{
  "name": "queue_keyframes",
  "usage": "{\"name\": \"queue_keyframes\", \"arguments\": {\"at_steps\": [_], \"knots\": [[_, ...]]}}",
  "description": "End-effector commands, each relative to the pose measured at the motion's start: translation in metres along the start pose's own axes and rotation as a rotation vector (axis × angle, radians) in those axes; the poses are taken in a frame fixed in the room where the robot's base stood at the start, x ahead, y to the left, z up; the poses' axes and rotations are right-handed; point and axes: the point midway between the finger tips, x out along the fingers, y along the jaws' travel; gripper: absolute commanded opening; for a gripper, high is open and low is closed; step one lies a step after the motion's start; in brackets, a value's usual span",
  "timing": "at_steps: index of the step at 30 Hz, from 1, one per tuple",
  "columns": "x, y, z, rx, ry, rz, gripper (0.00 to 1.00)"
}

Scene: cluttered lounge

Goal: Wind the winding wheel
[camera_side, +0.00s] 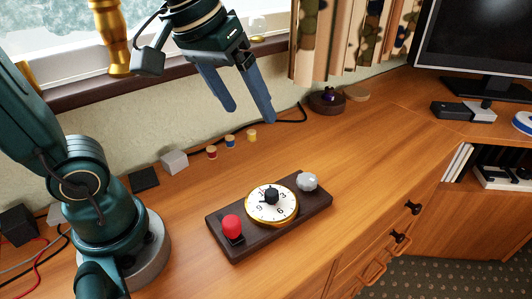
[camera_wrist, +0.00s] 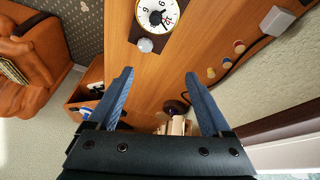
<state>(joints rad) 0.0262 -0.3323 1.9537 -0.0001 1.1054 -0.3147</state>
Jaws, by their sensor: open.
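A dark wooden base (camera_side: 313,211) lies on the desk and carries a white round dial (camera_side: 285,210) with numbers and a gold rim. A black knob (camera_side: 271,195) stands at the dial's middle. A red button (camera_side: 232,227) is at the base's left end and a pale clear dome (camera_side: 307,182) at its right end. In the wrist view the dial (camera_wrist: 146,17) is at the top edge, partly cut off, with the dome (camera_wrist: 146,45) below it. My gripper (camera_side: 250,112) is open and empty, above and behind the base, apart from it; its fingers also show in the wrist view (camera_wrist: 159,74).
Several small coloured spools (camera_side: 230,141) and a grey cube (camera_side: 174,161) stand along the wall behind the base. A dark round object (camera_side: 327,100) is near the curtain. The monitor (camera_side: 474,45) is at the right. The desk right of the base is clear.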

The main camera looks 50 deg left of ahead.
Motion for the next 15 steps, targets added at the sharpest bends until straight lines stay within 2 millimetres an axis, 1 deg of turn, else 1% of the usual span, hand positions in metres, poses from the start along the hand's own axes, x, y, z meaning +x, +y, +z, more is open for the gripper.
{"name": "queue_keyframes", "arguments": {"at_steps": [7,15], "knots": [[-0.004,-0.012,0.028,0.063,0.052,0.009,0.83],[0.004,-0.022,0.055,0.140,0.082,0.009,0.83]]}}
